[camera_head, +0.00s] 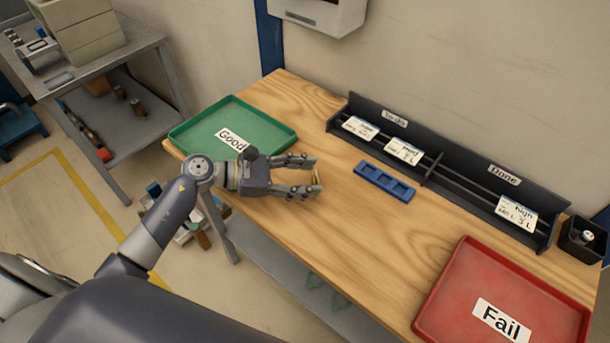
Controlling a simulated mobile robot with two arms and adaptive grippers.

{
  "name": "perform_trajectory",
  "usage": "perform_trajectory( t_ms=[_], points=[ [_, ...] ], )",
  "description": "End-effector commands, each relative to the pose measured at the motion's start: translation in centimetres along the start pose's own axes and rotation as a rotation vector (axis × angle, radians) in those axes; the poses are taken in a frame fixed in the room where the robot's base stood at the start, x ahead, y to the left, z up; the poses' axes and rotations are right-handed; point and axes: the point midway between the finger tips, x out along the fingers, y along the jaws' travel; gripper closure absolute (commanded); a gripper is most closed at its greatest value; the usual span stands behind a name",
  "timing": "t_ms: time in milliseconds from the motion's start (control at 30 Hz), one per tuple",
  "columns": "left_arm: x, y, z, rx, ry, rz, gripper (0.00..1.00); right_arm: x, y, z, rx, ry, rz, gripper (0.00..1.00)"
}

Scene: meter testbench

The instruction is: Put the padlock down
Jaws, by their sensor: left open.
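My left gripper (313,175) is over the wooden workbench (345,235), just right of the green tray labelled "Good" (190,128). Its fingers point right and are apart. My right gripper is not in view.
A blue slotted holder (385,182) lies right of the gripper. Behind it stands a black rack (440,170) with several white cards. A red tray labelled "Fail" (455,285) and a small black box (583,240) are at the right. The middle of the bench is clear.

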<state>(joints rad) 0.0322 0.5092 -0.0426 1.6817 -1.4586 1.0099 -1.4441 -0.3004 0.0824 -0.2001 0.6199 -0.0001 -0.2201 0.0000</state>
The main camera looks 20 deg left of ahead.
Motion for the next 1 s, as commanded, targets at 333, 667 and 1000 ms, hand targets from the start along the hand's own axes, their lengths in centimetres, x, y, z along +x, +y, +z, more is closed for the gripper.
perform_trajectory(
  t_ms=[333, 667, 1000],
  points=[
    [-4.8, 0.0, -0.3, 0.0, 0.006, 0.001, 0.49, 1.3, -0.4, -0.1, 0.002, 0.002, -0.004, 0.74],
    [-10.8, 0.0, -0.1, -0.001, 0.003, 0.0, 0.49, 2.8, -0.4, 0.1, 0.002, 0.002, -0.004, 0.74],
    [-12.1, 0.0, 0.2, 0.0, 0.0, 0.0, 0.49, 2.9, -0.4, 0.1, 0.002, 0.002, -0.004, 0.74]
  ],
)
